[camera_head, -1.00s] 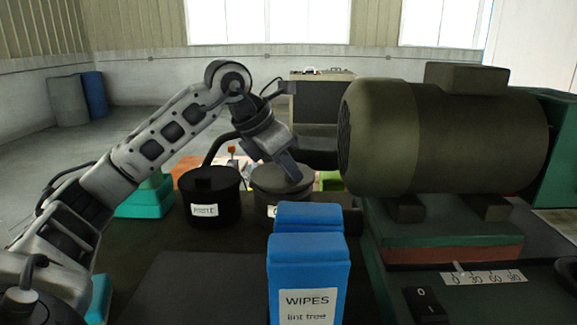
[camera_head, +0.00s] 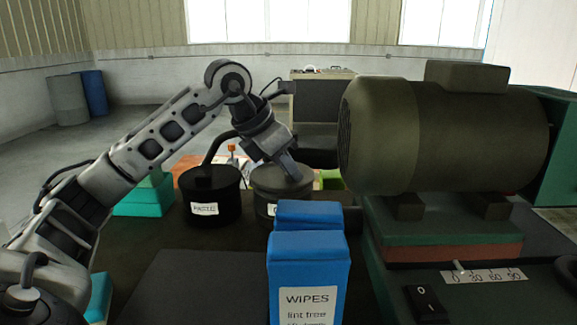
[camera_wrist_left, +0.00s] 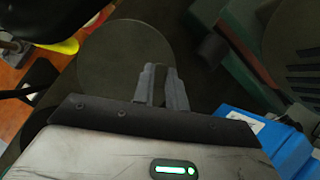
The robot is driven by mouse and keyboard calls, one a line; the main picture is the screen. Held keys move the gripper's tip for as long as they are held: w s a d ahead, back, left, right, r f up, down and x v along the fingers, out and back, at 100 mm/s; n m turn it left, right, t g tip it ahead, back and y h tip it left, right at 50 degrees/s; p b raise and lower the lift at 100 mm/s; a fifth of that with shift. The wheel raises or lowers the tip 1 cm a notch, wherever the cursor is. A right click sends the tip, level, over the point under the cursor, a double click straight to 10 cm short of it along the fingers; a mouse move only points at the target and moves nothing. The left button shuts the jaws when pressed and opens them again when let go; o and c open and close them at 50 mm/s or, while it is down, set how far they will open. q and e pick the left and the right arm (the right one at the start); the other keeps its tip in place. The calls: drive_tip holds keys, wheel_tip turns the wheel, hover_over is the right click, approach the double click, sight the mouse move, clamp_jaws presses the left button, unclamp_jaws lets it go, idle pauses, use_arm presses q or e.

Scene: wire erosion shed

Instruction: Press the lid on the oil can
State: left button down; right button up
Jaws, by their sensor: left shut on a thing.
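A grey round can (camera_head: 263,208) stands behind the blue wipes packs, and its label is mostly hidden, with only the first letter showing. A flat grey lid (camera_head: 268,180) sits on top of it and looks level. I cannot tell whether it is fully seated. My left gripper (camera_head: 291,173) comes down tilted onto the lid, shut on it. In the left wrist view the fingers (camera_wrist_left: 160,70) are close together with a narrow gap, over the edge area of the round lid (camera_wrist_left: 112,60). What lies between the fingertips is hard to see. My right gripper is not in view.
A black lidded can (camera_head: 210,203) stands close left of the grey can. Blue wipes packs (camera_head: 308,262) stand in front. A large motor (camera_head: 440,135) on a green base fills the right. Teal boxes (camera_head: 142,203) lie at left.

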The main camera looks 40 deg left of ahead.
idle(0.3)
use_arm(q)
drive_tip(key=c, duration=0.9)
unclamp_jaws()
drive_tip(key=shift+o, duration=0.2)
wheel_tip(320, 180, up, 3)
drive_tip(key=p, duration=0.3)
drive_tip(key=shift+r+p, duration=0.95)
drive_tip(key=shift+r, duration=0.05)
drive_tip(key=shift+r+p, duration=0.9)
drive_tip(key=shift+r, duration=0.05)
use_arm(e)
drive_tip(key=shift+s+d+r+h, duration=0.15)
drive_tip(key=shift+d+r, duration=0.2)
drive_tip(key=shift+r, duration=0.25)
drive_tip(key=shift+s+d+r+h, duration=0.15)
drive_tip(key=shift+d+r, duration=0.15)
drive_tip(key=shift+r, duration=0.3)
